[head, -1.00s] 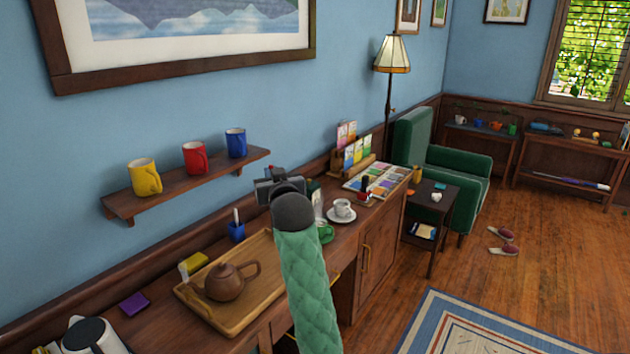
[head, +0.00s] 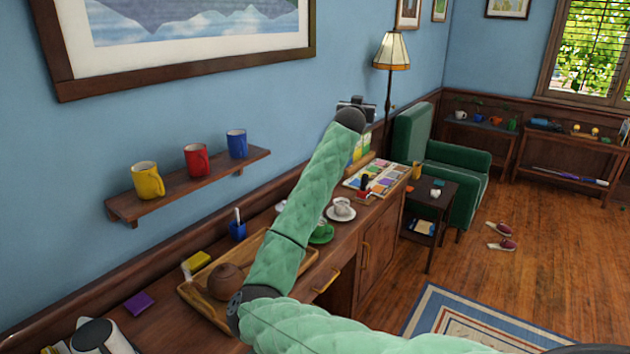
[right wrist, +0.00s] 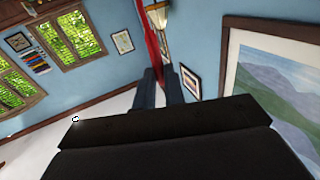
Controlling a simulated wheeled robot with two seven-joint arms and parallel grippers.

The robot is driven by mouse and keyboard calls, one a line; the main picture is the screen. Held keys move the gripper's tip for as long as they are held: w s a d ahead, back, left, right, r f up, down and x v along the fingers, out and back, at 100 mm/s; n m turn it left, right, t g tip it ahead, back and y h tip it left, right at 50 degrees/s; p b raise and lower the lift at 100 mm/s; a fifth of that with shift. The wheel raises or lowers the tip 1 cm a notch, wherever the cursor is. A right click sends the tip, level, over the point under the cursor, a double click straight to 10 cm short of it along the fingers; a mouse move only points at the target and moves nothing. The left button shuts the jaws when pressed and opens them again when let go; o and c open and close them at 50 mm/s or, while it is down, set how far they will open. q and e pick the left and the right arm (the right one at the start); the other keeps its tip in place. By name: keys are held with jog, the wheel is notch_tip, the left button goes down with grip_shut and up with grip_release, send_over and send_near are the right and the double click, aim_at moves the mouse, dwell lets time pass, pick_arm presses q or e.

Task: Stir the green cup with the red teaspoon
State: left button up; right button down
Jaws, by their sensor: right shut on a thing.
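The green cup (head: 322,234) with its saucer stands on the long wooden sideboard in the head view. My right arm hides part of it. My right gripper (head: 356,103) is raised high, above and beyond the cup, near the wall. In the right wrist view my right gripper (right wrist: 160,88) is shut on a thin red handle, the red teaspoon (right wrist: 152,45). The spoon's far end runs out of that picture, and I cannot make it out in the head view. My left gripper is not in view.
A white cup (head: 342,208) on a saucer stands beside the green cup. A wooden tray (head: 195,292) with a brown teapot (head: 226,282) is partly behind my arm. A paint set (head: 375,180) and card rack are further back. A wall shelf (head: 190,185) holds mugs.

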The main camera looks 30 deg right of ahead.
jog(key=w+f+m+g+h, duration=0.1)
jog(key=w+f, duration=0.3)
jog(key=f, duration=0.3)
jog(key=w+f+g, duration=0.1)
jog(key=w+f, duration=0.3)
jog(key=f, duration=0.2)
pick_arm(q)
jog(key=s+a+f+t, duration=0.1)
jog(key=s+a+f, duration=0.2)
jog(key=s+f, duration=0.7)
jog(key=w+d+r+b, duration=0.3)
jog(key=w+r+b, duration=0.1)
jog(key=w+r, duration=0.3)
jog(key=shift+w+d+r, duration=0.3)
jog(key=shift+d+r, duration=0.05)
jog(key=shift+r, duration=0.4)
pick_arm(e)
jog(key=w+a+f+m+g, duration=0.1)
jog(key=a+f, duration=0.2)
jog(key=f, duration=0.5)
jog(key=w+a+f+g+h, duration=0.1)
jog(key=w+a+f, duration=0.1)
jog(key=f, duration=0.7)
jog(key=w+a+f+m+g+h, duration=0.1)
jog(key=a+f, duration=0.3)
jog(key=f, duration=0.5)
jog(key=shift+w+m, duration=0.25)
jog(key=shift+m, duration=0.05)
